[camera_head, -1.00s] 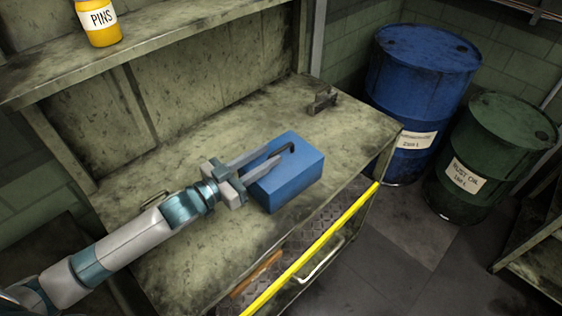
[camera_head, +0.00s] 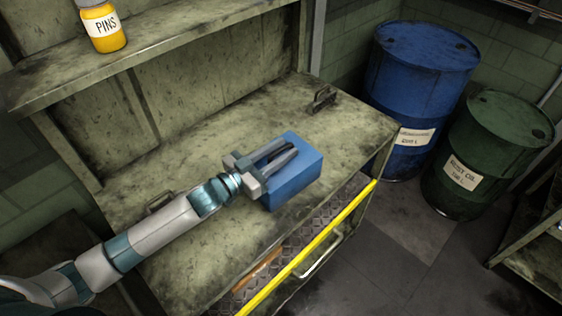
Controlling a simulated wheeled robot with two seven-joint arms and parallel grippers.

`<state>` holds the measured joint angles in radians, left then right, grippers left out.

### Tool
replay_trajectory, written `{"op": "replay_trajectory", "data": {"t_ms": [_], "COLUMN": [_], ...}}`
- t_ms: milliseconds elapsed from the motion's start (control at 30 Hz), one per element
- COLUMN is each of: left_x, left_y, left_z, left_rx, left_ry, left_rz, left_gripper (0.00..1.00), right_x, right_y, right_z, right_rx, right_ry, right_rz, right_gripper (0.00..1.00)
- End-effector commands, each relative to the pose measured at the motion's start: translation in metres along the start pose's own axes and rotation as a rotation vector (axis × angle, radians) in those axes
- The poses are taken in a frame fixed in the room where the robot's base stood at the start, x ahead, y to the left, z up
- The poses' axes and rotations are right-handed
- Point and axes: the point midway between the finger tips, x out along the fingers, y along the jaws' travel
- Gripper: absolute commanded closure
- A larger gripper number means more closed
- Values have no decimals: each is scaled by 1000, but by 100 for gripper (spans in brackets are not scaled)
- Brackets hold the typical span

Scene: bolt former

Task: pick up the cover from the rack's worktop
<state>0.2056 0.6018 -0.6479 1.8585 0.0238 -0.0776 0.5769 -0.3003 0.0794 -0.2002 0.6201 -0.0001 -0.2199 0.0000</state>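A blue box-shaped block (camera_head: 296,178), which I take to be the cover, sits on the rack's worktop (camera_head: 200,152) near its front edge. A dark handle on its top shows only in part now, between the fingers. My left gripper (camera_head: 289,149) is over the block's top, with its two fingers on either side of the handle. The fingers are close together with a dark gap between them; I cannot tell whether they touch the handle. The block rests on the worktop. My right gripper is not in view.
A small metal bracket (camera_head: 322,98) lies at the worktop's back right. A shelf above holds a yellow PINS jar (camera_head: 101,27). A yellow bar (camera_head: 318,240) runs along the rack's front. A blue barrel (camera_head: 421,85) and a green barrel (camera_head: 490,150) stand to the right.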

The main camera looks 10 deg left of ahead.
Motion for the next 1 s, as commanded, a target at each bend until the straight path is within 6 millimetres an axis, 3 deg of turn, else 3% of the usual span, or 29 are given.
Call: {"op": "replay_trajectory", "data": {"t_ms": [433, 567, 1000], "left_x": [0, 0, 0], "left_y": [0, 0, 0], "left_z": [0, 0, -2], "left_rx": [0, 0, 1], "left_ry": [0, 0, 2], "left_rz": [0, 0, 0], "left_gripper": [69, 100, 100], "right_x": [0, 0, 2], "right_y": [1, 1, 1], "right_z": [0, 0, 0], "right_rx": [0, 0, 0], "right_ry": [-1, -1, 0], "right_rz": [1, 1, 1], "right_gripper": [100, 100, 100]}}
